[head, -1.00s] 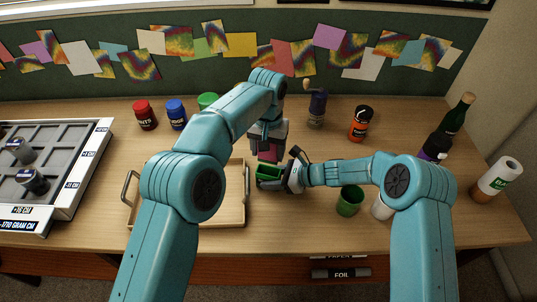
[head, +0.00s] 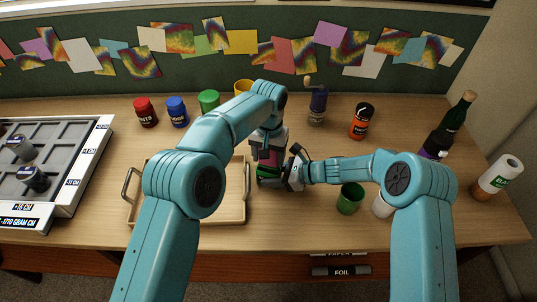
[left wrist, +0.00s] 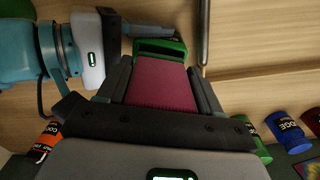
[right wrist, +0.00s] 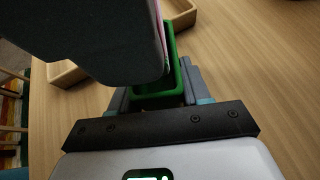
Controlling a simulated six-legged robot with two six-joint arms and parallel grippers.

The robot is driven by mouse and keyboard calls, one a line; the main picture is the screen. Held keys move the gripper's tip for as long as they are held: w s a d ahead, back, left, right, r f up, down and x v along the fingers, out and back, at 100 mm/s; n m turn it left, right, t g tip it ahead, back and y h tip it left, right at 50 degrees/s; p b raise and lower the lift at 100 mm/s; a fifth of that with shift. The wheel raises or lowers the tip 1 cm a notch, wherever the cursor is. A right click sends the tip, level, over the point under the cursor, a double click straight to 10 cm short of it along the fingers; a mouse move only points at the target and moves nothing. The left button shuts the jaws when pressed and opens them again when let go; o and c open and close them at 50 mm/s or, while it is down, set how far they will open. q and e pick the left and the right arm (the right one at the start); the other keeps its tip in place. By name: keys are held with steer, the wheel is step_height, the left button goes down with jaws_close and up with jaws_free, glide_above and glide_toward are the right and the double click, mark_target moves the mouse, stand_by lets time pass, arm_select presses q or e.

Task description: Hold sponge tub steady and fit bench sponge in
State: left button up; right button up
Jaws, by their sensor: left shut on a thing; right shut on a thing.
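The bench sponge (head: 269,157) is a maroon block, and it also shows in the left wrist view (left wrist: 160,83). My left gripper (head: 268,148) is shut on it and holds it over the tub. The sponge tub (head: 264,171) is a small green open box. My right gripper (head: 272,181) is shut on the tub at the table, right of the tray. In the left wrist view the sponge's far end meets the tub's rim (left wrist: 160,46). In the right wrist view a dark left finger hides much of the tub (right wrist: 172,85). I cannot tell how deep the sponge sits.
A wooden tray (head: 232,221) stands to the left. A green cup (head: 350,198) is right of my right gripper. Red (head: 146,113), blue (head: 177,111) and green (head: 209,100) jars, a grinder (head: 317,108) and an orange jar (head: 360,121) stand behind. The front middle is clear.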

mark_target(269, 167)
arm_select(q)
steer(key=shift+f, duration=0.15)
steer(key=shift+f, duration=1.4)
steer(key=o, duration=1.1)
steer(key=shift+d, duration=0.1)
steer(key=shift+o, duration=0.2)
steer(key=shift+d+r, duration=0.1)
steer(key=shift+r, duration=0.05)
steer(key=shift+c, duration=0.4)
arm_select(e)
steer(key=shift+a, duration=0.1)
